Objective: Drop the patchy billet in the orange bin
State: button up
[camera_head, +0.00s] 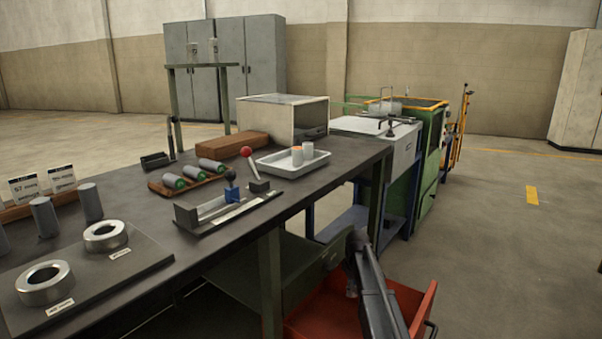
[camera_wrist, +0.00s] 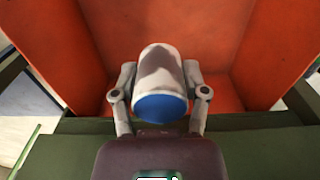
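The patchy billet (camera_wrist: 160,66) is in the wrist view, a pale cylinder with grey-brown patches and a blue end facing the camera. My gripper (camera_wrist: 161,80) is shut on it, with one finger against each side. The orange bin (camera_wrist: 232,40) fills the view behind and around the billet, its red-orange walls rising on both sides. The billet appears at or over the bin's opening; its height above the floor of the bin is unclear. In the head view the orange bin (camera_head: 416,308) stands at the bottom right, partly covered by my arm. The billet is hidden there.
A dark workbench (camera_head: 130,215) stands left of the bin, with green legs. It carries ring gauges (camera_head: 105,236), a rack of grey billets (camera_head: 212,165), a white tray (camera_head: 290,168) and a fixture (camera_head: 225,208). A green machine (camera_head: 428,165) stands behind. Floor at right is clear.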

jog(key=o, duration=0.4)
dwell(0.4)
jog(key=s+r+m+p, duration=0.3)
jog(key=s+m, duration=0.2)
jog(key=s, duration=0.9)
jog(key=s+r+m+p, duration=0.3)
jog(key=s+m, duration=0.2)
jog(key=s, duration=1)
jog(key=shift+m, duration=0.4)
jog(key=r+p, duration=3.7)
jog(key=shift+s+a+r+p, duration=0.15)
jog(key=shift+a+r+p, duration=0.1)
jog(key=shift+r+p, duration=0.15)
